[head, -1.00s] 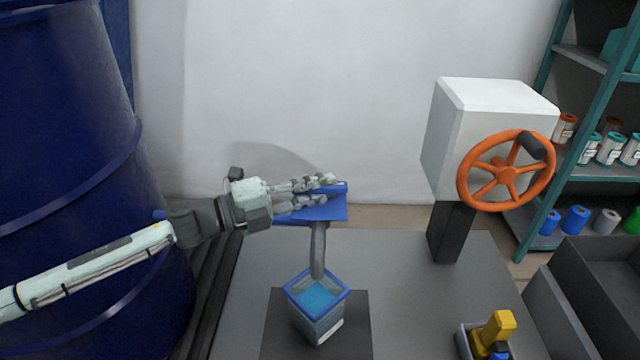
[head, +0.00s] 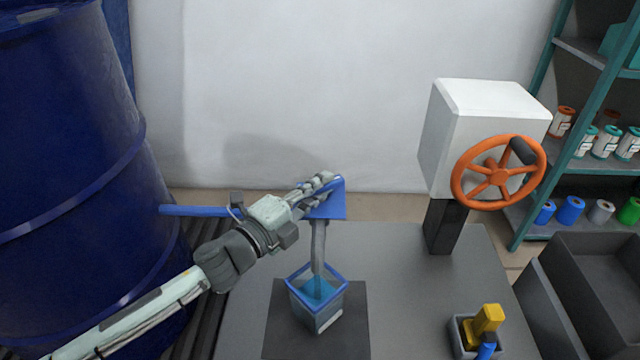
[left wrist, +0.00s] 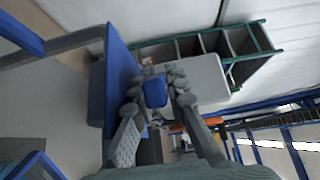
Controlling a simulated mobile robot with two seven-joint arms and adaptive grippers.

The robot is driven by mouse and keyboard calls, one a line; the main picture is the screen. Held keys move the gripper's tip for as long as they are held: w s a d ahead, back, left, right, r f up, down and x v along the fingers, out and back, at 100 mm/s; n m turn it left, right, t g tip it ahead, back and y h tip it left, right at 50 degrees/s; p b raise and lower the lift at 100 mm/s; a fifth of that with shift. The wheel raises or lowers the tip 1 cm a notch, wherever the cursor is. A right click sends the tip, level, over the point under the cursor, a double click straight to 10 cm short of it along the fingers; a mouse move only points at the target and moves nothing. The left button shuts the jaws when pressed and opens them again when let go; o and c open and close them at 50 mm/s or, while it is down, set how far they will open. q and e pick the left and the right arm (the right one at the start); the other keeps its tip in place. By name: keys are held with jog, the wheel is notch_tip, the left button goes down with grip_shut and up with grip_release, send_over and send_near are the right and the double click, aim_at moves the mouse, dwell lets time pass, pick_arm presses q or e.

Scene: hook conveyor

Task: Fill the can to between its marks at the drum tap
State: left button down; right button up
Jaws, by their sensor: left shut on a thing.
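The can (head: 318,318) is a clear, blue-rimmed square box standing on a dark plate (head: 268,335). Blue liquid shows inside it; I cannot read any marks or judge the level against them. The grey tap spout (head: 318,245) comes down from the blue tap body (head: 330,207) to the can's mouth. My left gripper (head: 328,182) is at the top of the tap. In the left wrist view its fingers (left wrist: 155,92) are shut on a blue tap handle (left wrist: 155,91) beside the blue tap plate (left wrist: 122,75). My right gripper is not in view.
The big blue drum (head: 70,170) stands at left. On the grey table (head: 400,300), a white box with an orange handwheel (head: 498,172) stands at right, and a small tray with a yellow item (head: 487,318) sits in front. Dark bins (head: 600,270) and a shelf (head: 580,150) are at far right.

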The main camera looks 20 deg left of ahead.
pick_arm(q)
jog(key=c, duration=1.8)
grip_release()
jog(key=v, duration=1.2)
